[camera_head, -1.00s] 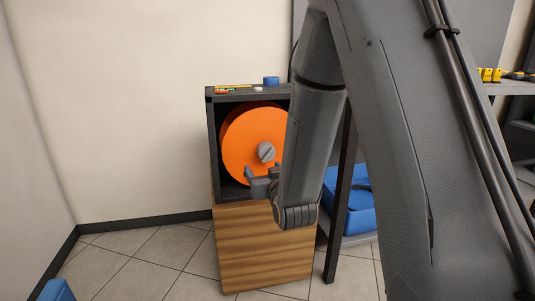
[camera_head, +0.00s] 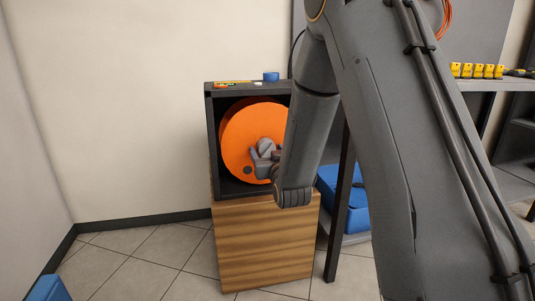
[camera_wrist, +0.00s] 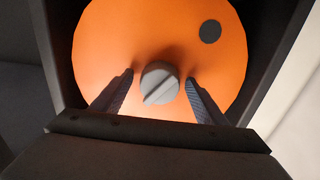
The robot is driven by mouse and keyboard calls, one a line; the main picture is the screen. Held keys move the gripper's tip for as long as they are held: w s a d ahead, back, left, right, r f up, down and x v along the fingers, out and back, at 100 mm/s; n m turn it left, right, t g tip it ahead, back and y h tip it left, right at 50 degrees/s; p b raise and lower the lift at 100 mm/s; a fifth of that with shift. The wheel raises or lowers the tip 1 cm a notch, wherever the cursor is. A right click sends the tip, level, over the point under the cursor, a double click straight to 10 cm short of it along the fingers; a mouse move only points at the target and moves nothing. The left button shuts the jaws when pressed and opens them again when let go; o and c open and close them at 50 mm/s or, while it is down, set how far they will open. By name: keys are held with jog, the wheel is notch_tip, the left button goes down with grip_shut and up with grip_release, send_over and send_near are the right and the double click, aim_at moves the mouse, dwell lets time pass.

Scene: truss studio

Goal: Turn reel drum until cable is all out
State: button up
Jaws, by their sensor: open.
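The orange reel drum (camera_head: 240,130) sits in an open-fronted dark housing (camera_head: 214,140) on a wooden cabinet. It fills much of the wrist view (camera_wrist: 110,40). A grey round hub knob with a slot (camera_wrist: 160,83) stands at the drum's middle. A dark round spot (camera_wrist: 210,32) is on the drum face, up and right of the knob in the wrist view. My gripper (camera_wrist: 160,85) is open, with one finger on each side of the knob and a gap showing on both sides. In the head view my gripper (camera_head: 264,153) is at the drum front and partly covers the knob. No cable shows on the drum face.
The wooden cabinet (camera_head: 262,245) carries the housing. A blue roll (camera_head: 271,76) lies on the housing top. A dark shelf post (camera_head: 340,205) and a blue bin (camera_head: 350,208) stand close on the right.

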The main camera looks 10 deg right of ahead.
jog(key=c, duration=1.5)
jog(key=shift+r+m+p, duration=0.1)
jog(key=shift+m+p, duration=0.75)
jog(key=shift+m, duration=0.15)
jog(key=shift+a+m+p, duration=0.1)
jog(key=shift+m+p, duration=0.6)
jog(key=shift+m, duration=0.8)
jog(key=o, duration=1.5)
jog(key=shift+s, duration=0.1)
jog(key=s+p, duration=0.2)
jog(key=s, duration=0.5)
jog(key=shift+s, duration=0.35)
